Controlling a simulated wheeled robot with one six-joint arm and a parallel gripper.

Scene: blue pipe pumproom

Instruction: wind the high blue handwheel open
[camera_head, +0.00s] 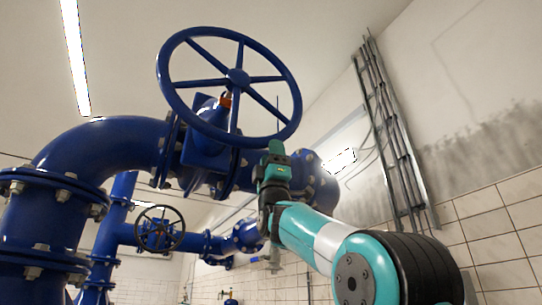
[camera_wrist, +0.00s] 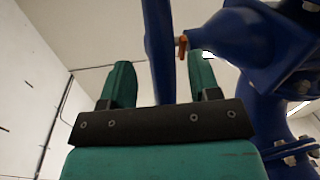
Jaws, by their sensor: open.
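The high blue handwheel (camera_head: 237,77) is a large spoked wheel at the upper middle of the head view, tilted on its valve. My gripper (camera_head: 276,147) is at the lower right of its rim. In the wrist view, my gripper (camera_wrist: 161,62) has two green fingers standing wide apart. A blue bar of the handwheel (camera_wrist: 160,40) runs down between them, with a gap visible on each side. Its lower end is hidden behind the dark palm. An orange-red piece (camera_head: 226,99) sits near the hub, also visible in the wrist view (camera_wrist: 182,46).
A thick blue flanged pipe (camera_head: 98,147) bends at the left. A smaller dark handwheel (camera_head: 160,228) is lower down on another blue pipe. Metal cable trays (camera_head: 388,135) climb the tiled right wall. The blue valve body (camera_wrist: 245,38) is close on the right in the wrist view.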

